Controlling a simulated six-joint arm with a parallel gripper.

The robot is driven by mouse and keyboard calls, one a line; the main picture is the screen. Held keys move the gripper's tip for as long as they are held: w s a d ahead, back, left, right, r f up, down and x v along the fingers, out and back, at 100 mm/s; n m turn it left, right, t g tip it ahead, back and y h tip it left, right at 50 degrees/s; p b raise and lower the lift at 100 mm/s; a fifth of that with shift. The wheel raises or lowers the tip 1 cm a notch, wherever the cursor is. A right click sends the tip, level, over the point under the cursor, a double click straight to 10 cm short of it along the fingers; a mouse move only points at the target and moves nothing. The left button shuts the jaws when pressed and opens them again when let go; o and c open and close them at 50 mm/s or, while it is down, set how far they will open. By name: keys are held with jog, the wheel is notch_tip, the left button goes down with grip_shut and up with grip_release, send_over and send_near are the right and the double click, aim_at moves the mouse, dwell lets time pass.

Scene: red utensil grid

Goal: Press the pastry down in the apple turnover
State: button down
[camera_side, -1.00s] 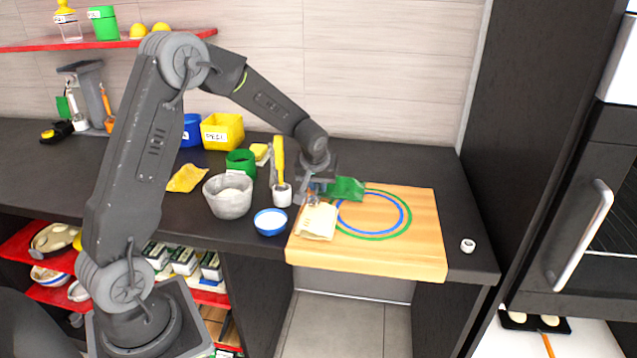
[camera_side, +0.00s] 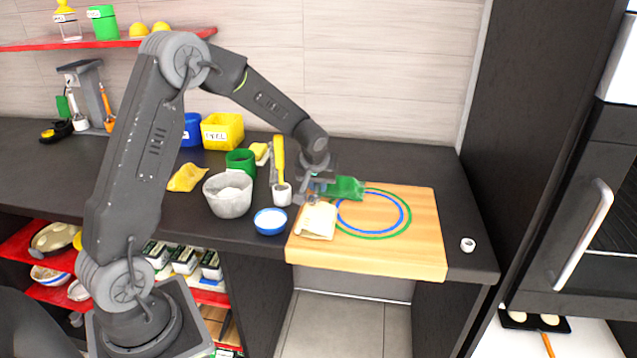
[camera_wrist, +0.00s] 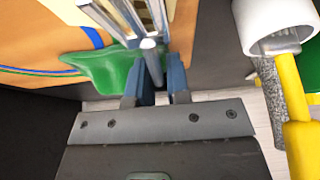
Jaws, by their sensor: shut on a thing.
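The turnover pastry (camera_side: 316,221) is a pale cream, folded piece lying at the left front of the wooden board (camera_side: 385,255). In the wrist view a pale patch of pastry (camera_wrist: 68,8) shows at the top left. My gripper (camera_side: 314,190) is above the board's left edge, just behind the pastry. Its blue fingers (camera_wrist: 158,78) are shut on a grey metal tool, seemingly a fork (camera_wrist: 150,62), whose long bright prongs reach toward the pastry. Whether the prongs touch the pastry cannot be told. The side view mostly hides the tool.
A green object (camera_side: 346,188) lies behind the pastry, close to my gripper. Blue and green rings (camera_side: 403,216) mark the board. Left of it stand a blue bowl (camera_side: 270,221), a grey bowl (camera_side: 229,203) and a white holder (camera_side: 282,195) with a yellow-handled tool. The board's right side is clear.

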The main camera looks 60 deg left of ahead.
jog(key=shift+s+f, duration=0.1)
jog(key=shift+f, duration=0.05)
dwell(0.3)
jog(key=shift+r, duration=3.65)
